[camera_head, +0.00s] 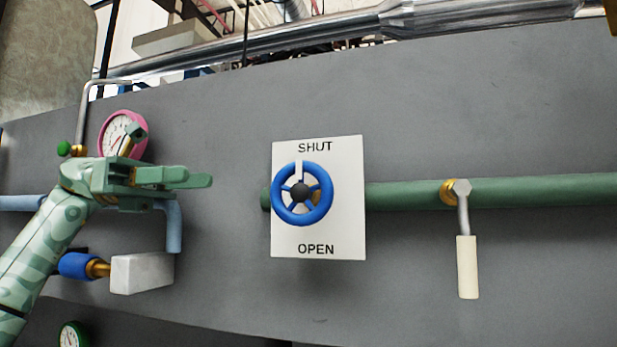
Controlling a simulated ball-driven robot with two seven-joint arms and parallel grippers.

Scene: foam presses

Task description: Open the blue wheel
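The blue wheel (328,203) is mounted in front of a white plate (345,220) marked SHUT at the top and OPEN at the bottom. A white mark at the wheel's top points up toward SHUT. The wheel has a dark hub and several spokes. My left gripper (190,178) is to the left of the wheel, apart from it, with its green fingers pointing right. The fingers overlap in this view, so I cannot tell whether they are open. No object shows between them. My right gripper is not in view.
A green pipe (540,190) runs right from the plate, with a white-handled lever (467,265) hanging down. A pink-rimmed gauge (112,124), a light-blue pipe (174,230) and a white block (140,272) are close around my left gripper. The grey panel between gripper and plate is clear.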

